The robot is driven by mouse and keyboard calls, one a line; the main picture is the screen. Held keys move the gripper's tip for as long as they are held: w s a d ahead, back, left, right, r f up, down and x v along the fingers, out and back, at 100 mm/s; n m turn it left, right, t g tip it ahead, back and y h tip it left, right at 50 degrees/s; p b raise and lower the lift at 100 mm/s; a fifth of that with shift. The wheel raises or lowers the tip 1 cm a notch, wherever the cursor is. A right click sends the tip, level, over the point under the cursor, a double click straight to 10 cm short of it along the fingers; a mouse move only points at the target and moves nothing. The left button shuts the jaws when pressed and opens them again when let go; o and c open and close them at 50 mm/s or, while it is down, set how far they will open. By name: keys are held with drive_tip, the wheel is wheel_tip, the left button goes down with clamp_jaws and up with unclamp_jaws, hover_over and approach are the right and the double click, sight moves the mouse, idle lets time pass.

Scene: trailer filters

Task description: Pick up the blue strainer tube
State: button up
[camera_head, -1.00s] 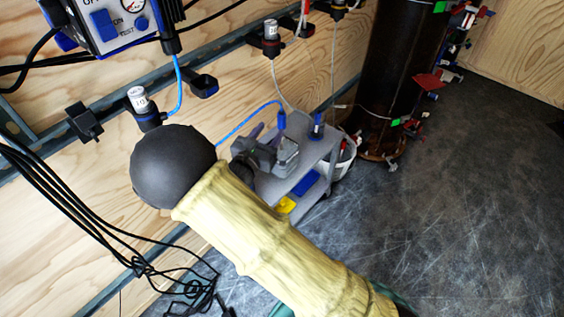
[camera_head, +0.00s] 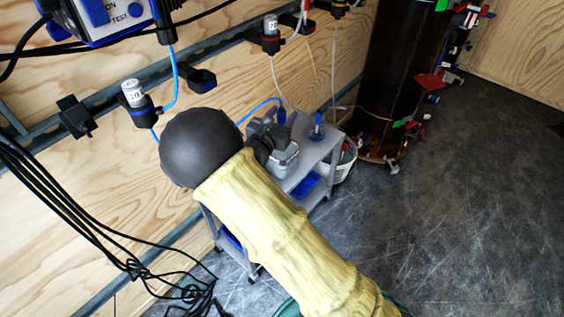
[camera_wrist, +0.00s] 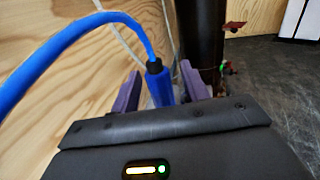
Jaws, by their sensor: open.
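The blue strainer tube (camera_wrist: 160,88) stands upright, with a dark collar on top and a bright blue hose (camera_wrist: 45,50) running into it. In the wrist view it shows between the two purple fingers of my gripper (camera_wrist: 160,73), which are apart on either side of it. Whether they touch it cannot be told. In the head view the blue tube (camera_head: 281,116) stands above the grey cart (camera_head: 318,155), just beyond my gripper, whose fingertips are hard to make out there. The tube's lower part is hidden behind the gripper.
Another blue fitting (camera_head: 317,130) stands on the cart to the right. A white bucket (camera_head: 344,165) and a tall dark cylinder (camera_head: 398,80) are behind it. The plywood wall (camera_head: 110,195) carries holders and hoses on the left. The floor (camera_head: 480,210) at right is open.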

drive_tip(key=shift+c, duration=0.3)
clamp_jaws()
drive_tip(key=shift+r, duration=0.15)
wheel_tip(320, 180, up, 18)
drive_tip(key=p, duration=0.7)
idle(0.3)
